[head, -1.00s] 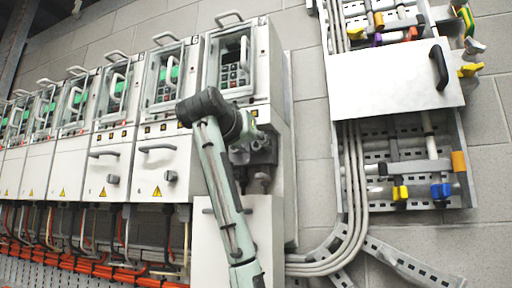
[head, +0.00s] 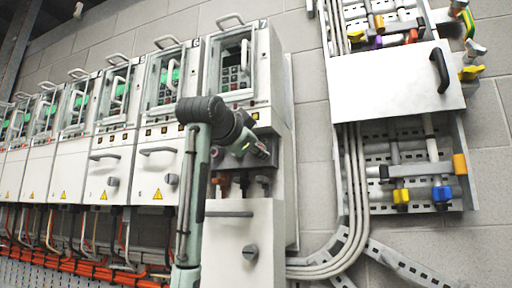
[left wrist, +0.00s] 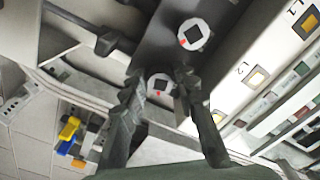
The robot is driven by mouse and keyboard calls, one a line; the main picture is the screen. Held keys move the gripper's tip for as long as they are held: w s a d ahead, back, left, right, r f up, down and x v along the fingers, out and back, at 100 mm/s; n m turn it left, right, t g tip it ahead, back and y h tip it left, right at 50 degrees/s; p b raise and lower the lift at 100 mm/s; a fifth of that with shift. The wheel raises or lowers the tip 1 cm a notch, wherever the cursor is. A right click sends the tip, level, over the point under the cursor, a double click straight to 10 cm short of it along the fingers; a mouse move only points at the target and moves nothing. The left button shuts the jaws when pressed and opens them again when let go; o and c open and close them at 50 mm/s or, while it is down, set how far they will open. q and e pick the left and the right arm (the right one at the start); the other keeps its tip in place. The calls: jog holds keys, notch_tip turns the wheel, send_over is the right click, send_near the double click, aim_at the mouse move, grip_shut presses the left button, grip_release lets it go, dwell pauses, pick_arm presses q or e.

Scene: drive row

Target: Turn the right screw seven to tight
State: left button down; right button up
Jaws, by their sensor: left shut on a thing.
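Unit seven (head: 236,60) is the rightmost cabinet of the row. My left gripper (head: 260,150) is at the dark recess below its upper front, on the right side. In the left wrist view my left gripper (left wrist: 158,100) has its two fingers on either side of a round pale screw (left wrist: 160,84) with a dark square centre and a red mark. It is shut on this screw. A second similar screw (left wrist: 193,34) sits apart from the fingers, farther up. In the head view the screws are too small or hidden to tell. My right gripper is not in view.
Below the recess is a white lower front (head: 228,235) with a knob and a grey handle. Right of the cabinet, grey cables (head: 352,185) run down the wall. A white panel (head: 390,85) with a black handle and coloured valves stands farther right.

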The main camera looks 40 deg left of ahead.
pick_arm(q)
jog(key=shift+m, duration=3.6)
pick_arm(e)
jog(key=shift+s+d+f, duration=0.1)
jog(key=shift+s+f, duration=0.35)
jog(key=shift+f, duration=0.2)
pick_arm(q)
jog(key=c, duration=1.3)
grip_release()
jog(key=shift+d, duration=0.1)
jog(key=shift+o, duration=0.2)
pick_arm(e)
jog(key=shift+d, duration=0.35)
pick_arm(q)
jog(key=shift+r, duration=0.1)
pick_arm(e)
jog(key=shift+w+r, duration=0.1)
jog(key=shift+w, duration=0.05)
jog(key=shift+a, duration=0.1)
